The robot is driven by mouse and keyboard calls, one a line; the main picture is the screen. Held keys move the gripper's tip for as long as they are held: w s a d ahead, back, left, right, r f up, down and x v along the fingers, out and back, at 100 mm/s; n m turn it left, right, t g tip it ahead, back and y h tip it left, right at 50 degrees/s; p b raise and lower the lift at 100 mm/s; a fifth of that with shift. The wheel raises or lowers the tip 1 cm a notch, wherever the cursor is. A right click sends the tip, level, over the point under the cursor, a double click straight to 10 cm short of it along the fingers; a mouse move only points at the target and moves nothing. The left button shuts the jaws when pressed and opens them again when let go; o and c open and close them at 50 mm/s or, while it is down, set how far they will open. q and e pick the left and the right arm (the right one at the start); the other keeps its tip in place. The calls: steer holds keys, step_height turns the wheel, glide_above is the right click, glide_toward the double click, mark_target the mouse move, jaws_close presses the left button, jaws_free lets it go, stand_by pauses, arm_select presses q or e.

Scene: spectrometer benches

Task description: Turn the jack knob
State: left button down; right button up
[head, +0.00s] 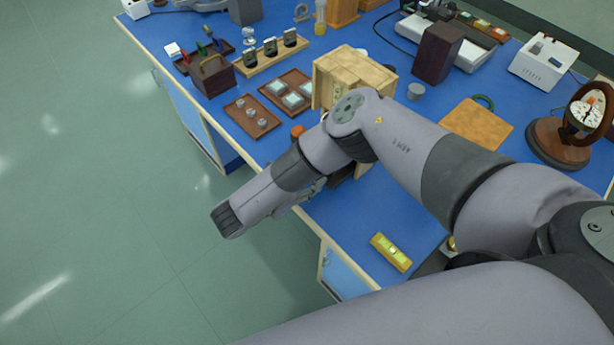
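A wooden box-like piece (350,72) stands near the middle of the blue bench, partly covered by my arm. A small orange knob (297,131) shows at its near left, just above my forearm. I cannot tell for sure that this is the jack knob; the jack's body is mostly hidden. My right arm bends across the bench, its wrist past the front edge. My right gripper (307,190) shows only in small part beneath the forearm, below the orange knob. Its fingers are hidden, so I cannot tell whether it touches anything. My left gripper is not in view.
Brown trays (251,116) with glassware lie left of the wooden piece. A yellow level (391,252) lies on the near right. A dial gauge (587,113) stands far right, beside a tan board (476,125). The floor (100,200) in front is clear.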

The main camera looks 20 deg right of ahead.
steer(key=c, duration=0.8)
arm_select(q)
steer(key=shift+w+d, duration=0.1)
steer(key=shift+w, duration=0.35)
arm_select(e)
steer(key=n+g+b, duration=0.1)
steer(key=n, duration=0.1)
steer(key=shift+w+n+g+h, duration=0.15)
steer(key=shift+n+g+h, duration=0.15)
steer(key=shift+g, duration=0.1)
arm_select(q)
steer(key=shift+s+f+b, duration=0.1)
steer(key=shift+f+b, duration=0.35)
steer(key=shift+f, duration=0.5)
arm_select(e)
steer(key=shift+w+n+g+h, duration=0.1)
steer(key=shift+n+g+h, duration=0.3)
steer(key=shift+n, duration=0.6)
steer(key=o, duration=1.2)
steer(key=shift+c, duration=0.2)
